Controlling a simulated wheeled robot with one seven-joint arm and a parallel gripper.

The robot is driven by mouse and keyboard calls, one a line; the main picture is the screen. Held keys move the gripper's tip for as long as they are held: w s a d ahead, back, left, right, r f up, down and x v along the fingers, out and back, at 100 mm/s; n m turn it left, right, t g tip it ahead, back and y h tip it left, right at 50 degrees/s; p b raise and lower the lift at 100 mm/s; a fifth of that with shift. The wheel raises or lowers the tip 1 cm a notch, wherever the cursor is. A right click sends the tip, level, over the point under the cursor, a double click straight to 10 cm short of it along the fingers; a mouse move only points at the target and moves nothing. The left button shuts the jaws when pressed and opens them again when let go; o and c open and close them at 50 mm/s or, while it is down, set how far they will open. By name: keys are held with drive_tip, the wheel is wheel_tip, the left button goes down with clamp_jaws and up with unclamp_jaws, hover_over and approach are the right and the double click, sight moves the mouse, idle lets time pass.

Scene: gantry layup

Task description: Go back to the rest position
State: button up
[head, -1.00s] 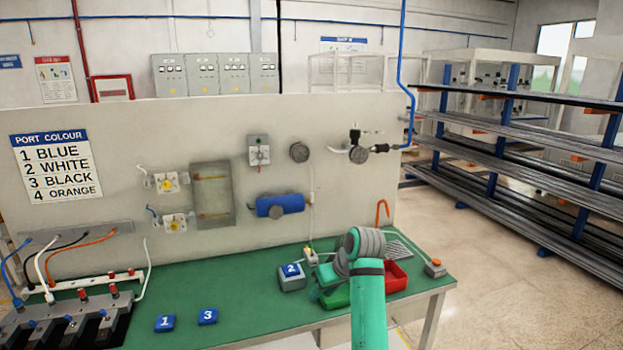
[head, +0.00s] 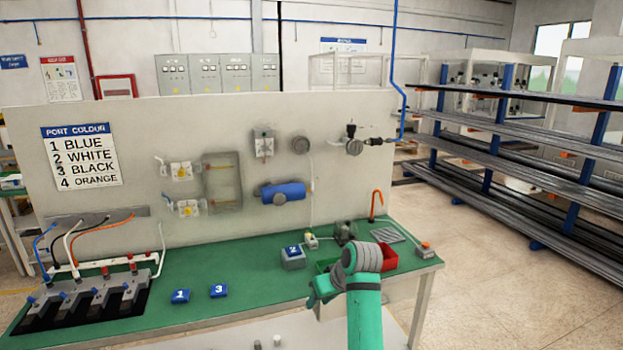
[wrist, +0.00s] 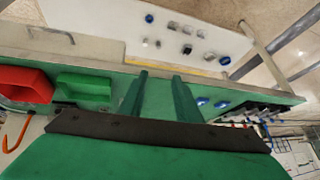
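My arm (head: 364,305) shows in green and grey at the bottom right of centre in the head view. My gripper (wrist: 160,78) shows in the wrist view as two green fingers set apart, with nothing held between them. In the head view the gripper end (head: 321,289) is at the bench's front edge, partly hidden by my own arm. The green-topped bench (head: 245,265) lies beyond it. A red bin (head: 389,258) is just behind my arm; it also shows in the wrist view (wrist: 25,84), beside a green bin (wrist: 83,90).
Blue tags 1 (head: 180,296) and 3 (head: 218,290) lie on the bench; tag 2 (head: 293,250) is on a grey box. A fixture with coloured cables (head: 95,290) stands at left. A panel (head: 230,140) backs the bench. Clear floor (head: 470,270) lies right, before a rack (head: 545,160).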

drive_tip(key=s+a+f+m+t, duration=0.1)
drive_tip(key=s+a+f, duration=0.15)
drive_tip(key=f, duration=0.45)
drive_tip(key=s+a+f+m+t, duration=0.1)
drive_tip(key=s+f, duration=0.2)
drive_tip(key=f, duration=0.4)
drive_tip(key=s+a+f+m+t, duration=0.1)
drive_tip(key=s+a+f, duration=0.1)
drive_tip(key=f, duration=0.6)
drive_tip(key=s+a+f+m+t+h, duration=0.1)
drive_tip(key=s+f, duration=0.3)
drive_tip(key=s, duration=0.3)
drive_tip(key=s+f+m+t, duration=0.1)
drive_tip(key=s+f, duration=0.3)
drive_tip(key=s, duration=0.3)
drive_tip(key=s+d+r+m+t+h, duration=0.1)
drive_tip(key=s, duration=1)
drive_tip(key=s+d+r+t+h, duration=0.1)
drive_tip(key=s+t+h, duration=0.1)
drive_tip(key=s, duration=0.8)
drive_tip(key=s+d+r+t, duration=0.2)
drive_tip(key=s+r, duration=1.2)
drive_tip(key=s, duration=0.1)
drive_tip(key=shift+s+r+n, duration=0.25)
drive_tip(key=shift+n, duration=0.15)
